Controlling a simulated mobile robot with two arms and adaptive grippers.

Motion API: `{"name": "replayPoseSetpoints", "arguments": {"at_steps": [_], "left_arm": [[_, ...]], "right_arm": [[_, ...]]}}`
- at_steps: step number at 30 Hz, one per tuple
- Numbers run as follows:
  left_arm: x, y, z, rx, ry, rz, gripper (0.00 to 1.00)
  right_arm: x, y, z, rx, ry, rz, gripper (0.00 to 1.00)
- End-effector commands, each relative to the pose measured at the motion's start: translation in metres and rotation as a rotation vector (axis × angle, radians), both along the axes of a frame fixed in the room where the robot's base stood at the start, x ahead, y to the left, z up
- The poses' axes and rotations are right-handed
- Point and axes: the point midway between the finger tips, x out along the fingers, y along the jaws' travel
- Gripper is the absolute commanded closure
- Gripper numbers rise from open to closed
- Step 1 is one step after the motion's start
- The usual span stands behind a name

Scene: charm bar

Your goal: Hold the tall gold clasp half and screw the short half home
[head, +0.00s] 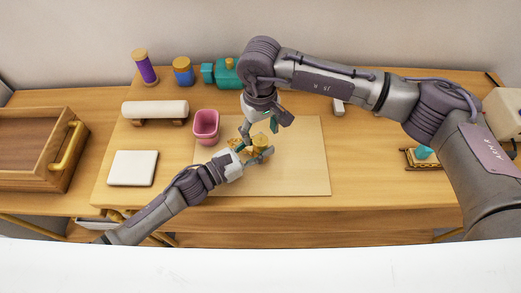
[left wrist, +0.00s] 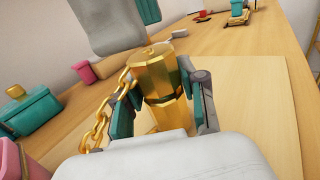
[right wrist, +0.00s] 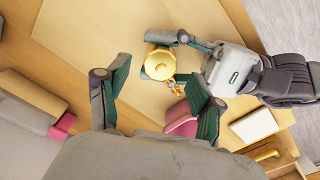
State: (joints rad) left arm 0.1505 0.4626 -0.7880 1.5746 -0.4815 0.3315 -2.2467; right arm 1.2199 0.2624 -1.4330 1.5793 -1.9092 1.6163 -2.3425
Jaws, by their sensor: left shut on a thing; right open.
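The gold clasp stands upright in my left gripper (head: 257,152), whose teal-padded fingers grip its sides. In the left wrist view, a faceted upper gold piece (left wrist: 156,68) sits on the lower, taller gold half (left wrist: 172,115), with a dark line around the middle. I cannot tell how tightly they are joined. A gold chain (left wrist: 97,118) hangs beside the clasp. In the right wrist view, the clasp's round gold top (right wrist: 158,64) shows between the fingertips of my right gripper (right wrist: 160,84), which is open above the clasp and apart from it.
A tan mat (head: 305,165) lies under the grippers, its right side clear. A pink cup (head: 206,127) stands close to the left. A white roll (head: 155,109), a white block (head: 132,168), a teal box (head: 222,72) and a wooden tray (head: 35,150) are farther out.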

Motion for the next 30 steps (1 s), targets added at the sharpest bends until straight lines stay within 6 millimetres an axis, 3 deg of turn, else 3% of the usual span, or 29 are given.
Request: {"name": "replayPoseSetpoints", "arguments": {"at_steps": [6, 12, 23, 30], "left_arm": [[0.0, 0.0, 0.0, -0.001, -0.001, 0.0, 1.0], [0.0, 0.0, 0.0, -0.001, -0.001, 0.0, 1.0], [0.0, 0.0, 0.0, -0.001, -0.001, 0.0, 1.0], [0.0, 0.0, 0.0, -0.001, -0.001, 0.0, 1.0]], "right_arm": [[0.0, 0.0, 0.001, 0.0, 0.001, 0.0, 0.34], [0.0, 0.0, 0.001, 0.0, 0.001, 0.0, 0.04], [0.0, 0.0, 0.004, 0.001, 0.0, 0.0, 0.04], [0.001, 0.0, 0.042, 0.002, -0.004, -0.001, 0.04]]}}
